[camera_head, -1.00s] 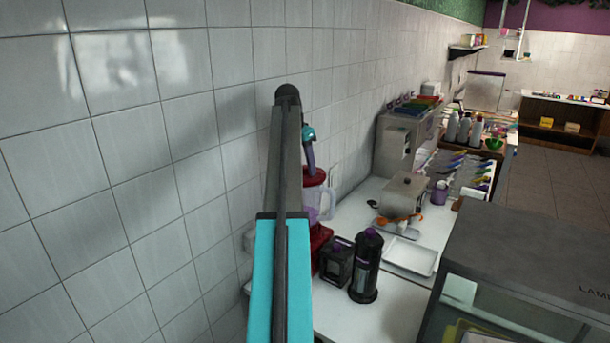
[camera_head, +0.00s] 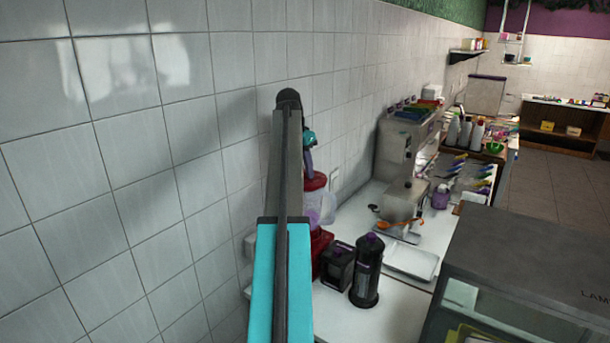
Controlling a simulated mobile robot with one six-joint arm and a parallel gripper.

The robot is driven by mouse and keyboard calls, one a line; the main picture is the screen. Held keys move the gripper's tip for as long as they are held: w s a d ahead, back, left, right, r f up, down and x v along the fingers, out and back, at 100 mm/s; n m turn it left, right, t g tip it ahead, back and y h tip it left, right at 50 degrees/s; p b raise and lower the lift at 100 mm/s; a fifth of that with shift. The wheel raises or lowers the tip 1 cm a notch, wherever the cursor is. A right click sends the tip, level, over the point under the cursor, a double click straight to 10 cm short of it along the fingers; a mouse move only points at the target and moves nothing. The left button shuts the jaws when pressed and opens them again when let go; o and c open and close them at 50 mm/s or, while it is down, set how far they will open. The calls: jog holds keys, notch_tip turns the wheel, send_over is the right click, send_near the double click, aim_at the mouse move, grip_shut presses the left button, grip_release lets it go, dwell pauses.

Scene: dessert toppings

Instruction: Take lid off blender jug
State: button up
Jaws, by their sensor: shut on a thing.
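The blender stands against the tiled wall, partly behind my arm. Its clear jug (camera_head: 320,208) has a handle on the right and stands upright on a red base (camera_head: 320,243). The red lid (camera_head: 315,181) is at the top of the jug; I cannot tell whether there is a gap between them. My gripper (camera_head: 308,160), with a teal wrist and purple fingers, points down from above and is shut on the lid. My arm hides the left side of the lid, jug and base, and the fingertips are hard to make out.
A black bottle (camera_head: 368,273) and a dark square container (camera_head: 336,266) stand just in front of the blender. A white tray (camera_head: 411,262) and a metal machine (camera_head: 396,150) are farther right. A grey cabinet (camera_head: 535,262) fills the lower right. The tiled wall is close on the left.

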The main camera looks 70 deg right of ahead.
jog(key=shift+r, duration=0.1)
jog(key=shift+r+p, duration=0.9)
jog(key=shift+r, duration=0.75)
jog(key=s+a, duration=0.2)
jog(key=a, duration=0.5)
jog(key=s+a+r, duration=0.1)
jog(key=s+a, duration=0.2)
jog(key=a, duration=0.5)
jog(key=shift+r, duration=0.25)
jog(key=shift+a, duration=0.1)
